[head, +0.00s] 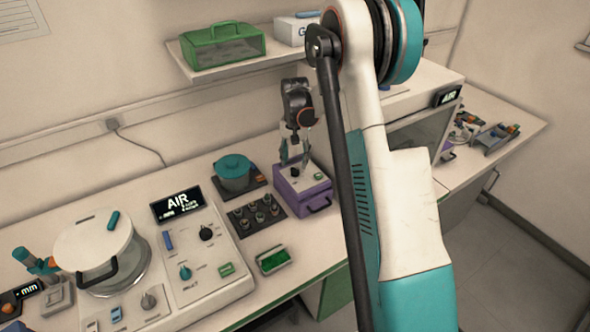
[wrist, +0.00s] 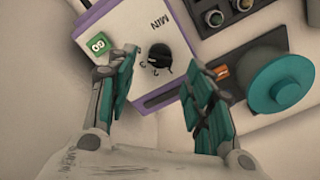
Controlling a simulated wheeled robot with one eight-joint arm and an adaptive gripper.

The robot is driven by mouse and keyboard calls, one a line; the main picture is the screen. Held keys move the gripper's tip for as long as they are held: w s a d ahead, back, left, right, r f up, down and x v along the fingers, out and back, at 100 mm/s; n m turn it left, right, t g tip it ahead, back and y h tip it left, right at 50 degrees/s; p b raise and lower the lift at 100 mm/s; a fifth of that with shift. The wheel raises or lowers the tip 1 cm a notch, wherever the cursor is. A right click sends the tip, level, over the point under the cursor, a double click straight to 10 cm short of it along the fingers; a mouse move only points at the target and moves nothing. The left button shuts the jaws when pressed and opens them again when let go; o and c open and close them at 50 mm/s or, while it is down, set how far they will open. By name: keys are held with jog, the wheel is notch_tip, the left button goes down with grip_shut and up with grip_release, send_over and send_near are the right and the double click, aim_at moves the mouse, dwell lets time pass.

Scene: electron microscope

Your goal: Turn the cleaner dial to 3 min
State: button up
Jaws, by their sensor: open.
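The cleaner (head: 290,196) is a purple box with a white top, standing against the wall right of the teal-lidded pot. It also fills the upper part of the wrist view (wrist: 125,22). Its black dial (wrist: 159,55) sits near the printed word MIN, with small marks around it. A green button (wrist: 97,45) is beside the dial. My gripper (head: 294,158) hangs above the cleaner's top, fingers down. In the wrist view my gripper (wrist: 165,70) is open, its teal pads on either side of the dial with gaps. The dial's exact setting is too small to read.
The teal-lidded pot (head: 233,167) and a black rack of vials (head: 247,220) stand left of the cleaner. A control panel (head: 206,250) with an AIR display is further left. A shelf (head: 217,68) with a green box (head: 222,47) is above. My arm hides the middle right.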

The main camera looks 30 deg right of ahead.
aim_at(295, 169)
jog(key=shift+f+b, duration=0.4)
jog(key=shift+f, duration=1.85)
jog(key=c, duration=1.1)
